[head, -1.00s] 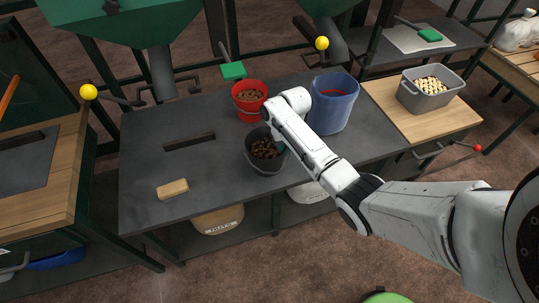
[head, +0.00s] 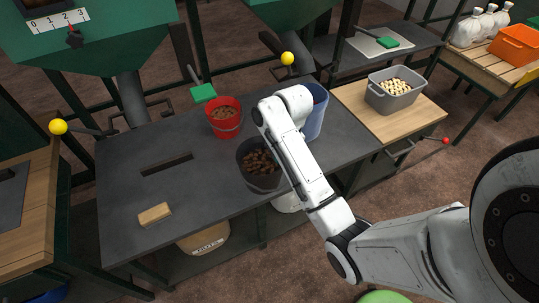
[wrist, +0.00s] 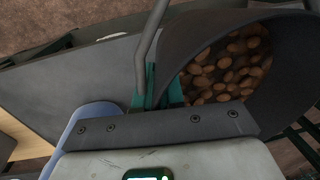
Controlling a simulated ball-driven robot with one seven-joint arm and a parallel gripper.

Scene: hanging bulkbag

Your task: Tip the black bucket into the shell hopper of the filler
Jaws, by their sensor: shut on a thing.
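The black bucket (head: 257,177), full of brown nut-like pieces, is near the front edge of the dark table in the head view. It fills the upper right of the wrist view (wrist: 215,38). My gripper (wrist: 158,92) is shut on the bucket at its rim; whether it also holds the grey handle rod beside it I cannot tell. In the head view my arm hides the fingers. I cannot tell if the bucket is clear of the tabletop. Green hoppers (head: 95,48) stand behind the table, a second one (head: 290,12) to the right; their insides are hidden.
A red bucket (head: 226,132) with brown contents and a blue bin (head: 315,120) stand close behind the black bucket. A tan block (head: 155,215) and a slot (head: 167,164) are on the table's left. A grey tub (head: 392,103) stands on the right-hand board. Levers with yellow knobs (head: 288,59) stick out.

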